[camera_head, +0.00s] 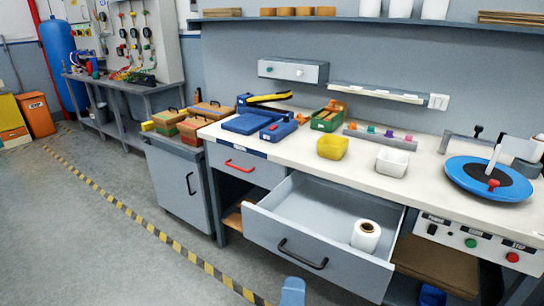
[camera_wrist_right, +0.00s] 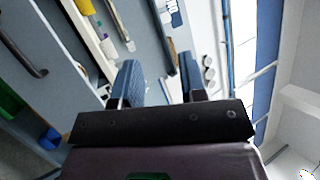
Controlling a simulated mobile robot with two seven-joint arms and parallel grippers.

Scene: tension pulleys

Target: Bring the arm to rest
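My right gripper (camera_wrist_right: 161,78) shows in the right wrist view with its two blue fingers apart and nothing between them. In the head view only a blue tip of my right gripper (camera_head: 292,290) shows at the bottom edge, in front of the open drawer. The rest of my right arm is out of that view. My left gripper is in neither view.
A grey drawer (camera_head: 270,233) stands pulled out from the workbench (camera_head: 330,166), with a white roll (camera_head: 366,235) in it.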

